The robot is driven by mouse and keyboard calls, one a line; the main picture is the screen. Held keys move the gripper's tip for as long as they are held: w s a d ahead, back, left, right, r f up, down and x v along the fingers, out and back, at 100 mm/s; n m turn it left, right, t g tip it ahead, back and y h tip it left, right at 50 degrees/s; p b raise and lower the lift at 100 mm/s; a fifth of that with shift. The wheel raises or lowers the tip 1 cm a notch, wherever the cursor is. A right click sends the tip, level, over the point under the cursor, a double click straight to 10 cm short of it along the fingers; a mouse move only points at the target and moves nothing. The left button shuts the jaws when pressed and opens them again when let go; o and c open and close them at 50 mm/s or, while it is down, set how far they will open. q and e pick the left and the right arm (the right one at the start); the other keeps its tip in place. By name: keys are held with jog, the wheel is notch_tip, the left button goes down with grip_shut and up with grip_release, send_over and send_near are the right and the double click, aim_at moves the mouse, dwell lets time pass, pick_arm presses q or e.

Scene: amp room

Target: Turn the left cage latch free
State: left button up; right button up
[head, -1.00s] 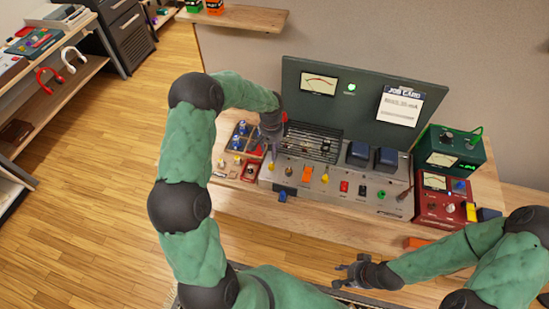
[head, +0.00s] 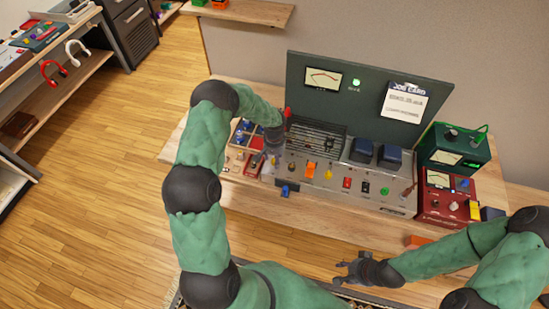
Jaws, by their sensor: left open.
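The amp chassis (head: 330,188) stands on the wooden bench with its dark green panel (head: 318,105) raised behind. A dark slatted cage (head: 322,135) lies over the rear left of the chassis. My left gripper (head: 275,160) is open, pointing down at the chassis's left end, just left of the cage. A small red part (head: 287,113) shows beside my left wrist; I cannot tell whether it belongs to the latch. The left cage latch cannot be made out; my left gripper and wrist cover that area. My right gripper (head: 343,271) appears open and empty, in front of the bench.
A parts tray (head: 240,137) lies left of the chassis. A green device (head: 455,148) and a red meter box (head: 443,197) stand at the right. The bench's front strip is mostly clear.

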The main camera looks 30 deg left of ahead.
pick_arm(q)
grip_shut()
jog(key=shift+m, duration=0.3)
jog(key=m+b, duration=0.1)
jog(key=m, duration=1.6)
dwell(0.5)
